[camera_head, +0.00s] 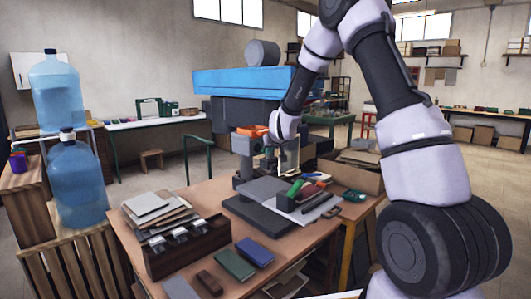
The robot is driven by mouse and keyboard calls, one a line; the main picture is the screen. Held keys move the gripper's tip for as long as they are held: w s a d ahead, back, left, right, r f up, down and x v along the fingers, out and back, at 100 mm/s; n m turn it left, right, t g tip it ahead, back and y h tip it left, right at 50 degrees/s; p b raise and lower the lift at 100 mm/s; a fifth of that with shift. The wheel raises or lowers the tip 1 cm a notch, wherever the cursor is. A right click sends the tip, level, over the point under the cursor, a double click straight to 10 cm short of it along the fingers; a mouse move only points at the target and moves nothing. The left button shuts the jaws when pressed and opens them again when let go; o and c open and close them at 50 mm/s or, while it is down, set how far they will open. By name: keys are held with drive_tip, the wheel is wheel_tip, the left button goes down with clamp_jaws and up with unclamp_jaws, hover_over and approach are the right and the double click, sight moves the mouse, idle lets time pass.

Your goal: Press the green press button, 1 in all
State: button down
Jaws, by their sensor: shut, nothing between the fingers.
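My gripper (268,163) is small and partly lost against the clutter at the back of the near wooden table. It points down and looks shut and empty. A green piece (295,187) shows at a dark open box (286,203) on the table, to the right of and below my gripper. Another small green item (354,195) lies at the table's right side. I cannot tell from this view which of these, if either, is the press button. My gripper appears apart from both.
The table (208,192) also holds a dark rack (187,250), stacked grey sheets (155,210), a green book (233,264) and a blue book (254,252). A dark grey slab (255,215) lies mid-table. Blue water bottles (75,180) stand left. My arm covers the right side.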

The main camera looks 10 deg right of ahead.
drive_tip(key=shift+w+a, duration=0.15)
idle(0.5)
drive_tip(key=shift+s+d, duration=0.6)
drive_tip(key=shift+s, duration=0.2)
drive_tip(key=shift+s, duration=0.1)
drive_tip(key=shift+s+d, duration=0.75)
drive_tip(key=shift+s, duration=0.25)
drive_tip(key=shift+s+d, duration=0.7)
drive_tip(key=shift+s, duration=0.25)
